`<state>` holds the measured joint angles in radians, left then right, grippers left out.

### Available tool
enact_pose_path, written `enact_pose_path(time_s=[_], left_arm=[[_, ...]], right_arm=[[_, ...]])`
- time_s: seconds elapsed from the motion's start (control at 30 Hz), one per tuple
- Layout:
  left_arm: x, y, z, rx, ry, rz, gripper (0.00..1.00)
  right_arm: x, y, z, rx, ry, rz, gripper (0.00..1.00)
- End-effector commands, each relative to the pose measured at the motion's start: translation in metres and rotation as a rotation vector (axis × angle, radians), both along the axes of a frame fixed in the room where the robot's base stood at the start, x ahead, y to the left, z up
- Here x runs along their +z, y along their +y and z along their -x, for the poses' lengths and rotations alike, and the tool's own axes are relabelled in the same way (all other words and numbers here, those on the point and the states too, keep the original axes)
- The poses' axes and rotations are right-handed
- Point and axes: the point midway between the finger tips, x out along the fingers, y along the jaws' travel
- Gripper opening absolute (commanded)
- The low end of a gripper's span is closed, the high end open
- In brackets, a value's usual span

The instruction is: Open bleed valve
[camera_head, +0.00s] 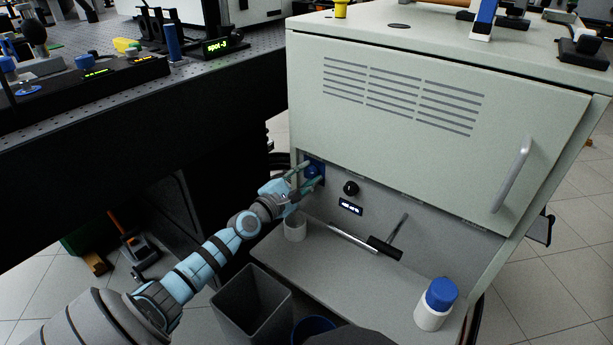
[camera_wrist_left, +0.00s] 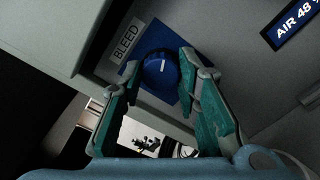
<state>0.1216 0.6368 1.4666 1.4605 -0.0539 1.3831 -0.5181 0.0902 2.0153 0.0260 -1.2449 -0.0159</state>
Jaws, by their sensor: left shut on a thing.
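The bleed valve is a round blue knob (camera_wrist_left: 160,72) with a white pointer line, on a blue plate beside a "BLEED" label (camera_wrist_left: 126,40) in the left wrist view. In the head view the knob (camera_head: 311,171) sits low on the left of the cabinet front. My left gripper (camera_head: 308,173) reaches it from the left. In the left wrist view its two green-padded fingers (camera_wrist_left: 160,75) lie on either side of the knob, shut on it. The pointer line is near upright in that view. My right gripper is not in view.
A black knob (camera_head: 351,188) and a small display (camera_head: 350,207) are right of the valve. The shelf (camera_head: 330,268) below holds a white cup (camera_head: 295,227), a black-handled tool (camera_head: 385,247) and a blue-capped bottle (camera_head: 436,304). A dark bin (camera_head: 250,306) stands in front.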

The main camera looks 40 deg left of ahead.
Motion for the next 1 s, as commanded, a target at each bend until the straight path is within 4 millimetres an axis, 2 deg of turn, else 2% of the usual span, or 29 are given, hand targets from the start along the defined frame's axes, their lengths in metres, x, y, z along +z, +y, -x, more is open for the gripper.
enact_pose_path(time_s=[0.2, 0.5, 1.0], left_arm=[[-0.002, -0.001, 0.000, -0.002, 0.007, -0.187, 0.01], [-0.003, -0.001, 0.000, -0.003, 0.013, -0.376, 0.01], [-0.003, -0.001, 0.001, -0.004, 0.016, -0.460, 0.01]], right_arm=[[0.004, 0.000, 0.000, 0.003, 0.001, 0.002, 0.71], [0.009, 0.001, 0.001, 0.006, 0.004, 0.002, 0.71], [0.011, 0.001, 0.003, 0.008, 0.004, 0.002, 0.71]])
